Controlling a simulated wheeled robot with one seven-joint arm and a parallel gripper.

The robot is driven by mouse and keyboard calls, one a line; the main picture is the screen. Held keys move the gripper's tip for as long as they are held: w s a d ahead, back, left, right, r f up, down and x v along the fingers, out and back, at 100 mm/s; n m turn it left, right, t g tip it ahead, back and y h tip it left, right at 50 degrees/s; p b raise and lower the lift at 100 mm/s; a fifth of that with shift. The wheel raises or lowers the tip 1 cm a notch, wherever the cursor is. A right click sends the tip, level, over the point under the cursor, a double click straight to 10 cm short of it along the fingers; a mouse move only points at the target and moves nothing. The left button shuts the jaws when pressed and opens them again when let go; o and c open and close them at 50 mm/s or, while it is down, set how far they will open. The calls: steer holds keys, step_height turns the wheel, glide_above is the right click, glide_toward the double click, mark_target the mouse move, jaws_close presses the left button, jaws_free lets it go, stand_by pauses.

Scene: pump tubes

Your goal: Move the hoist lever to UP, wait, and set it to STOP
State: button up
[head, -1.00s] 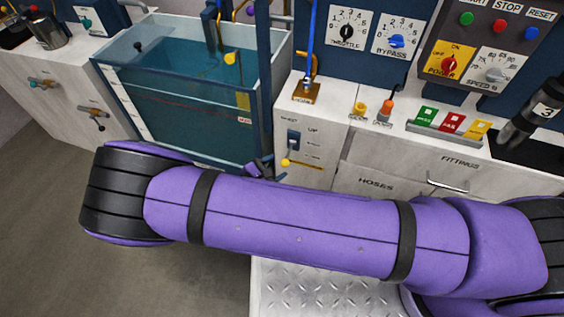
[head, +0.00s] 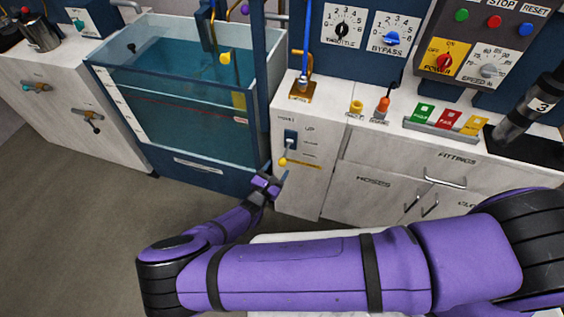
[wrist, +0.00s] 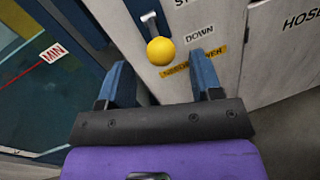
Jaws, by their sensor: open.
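The hoist lever (head: 283,161) has a yellow ball knob and sits on the white cabinet front beside the tank. Its knob also shows in the wrist view (wrist: 161,51), hanging low beside the DOWN label, with the arm slanting up to its slot. My gripper (head: 277,180) is just below and in front of the knob in the head view. In the wrist view my gripper (wrist: 163,75) has its two blue fingers spread apart, with nothing between them. The knob is beyond the fingertips, roughly centred between them, and appears apart from them.
The water tank (head: 185,168) stands left of the lever panel. Cabinet doors with handles (head: 445,181) are to the right. A brass-based fitting (head: 301,91) stands on the counter above the lever. Open floor (head: 75,225) lies to the left.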

mark_target(280, 165)
steer(key=shift+x, duration=2.05)
jaws_close()
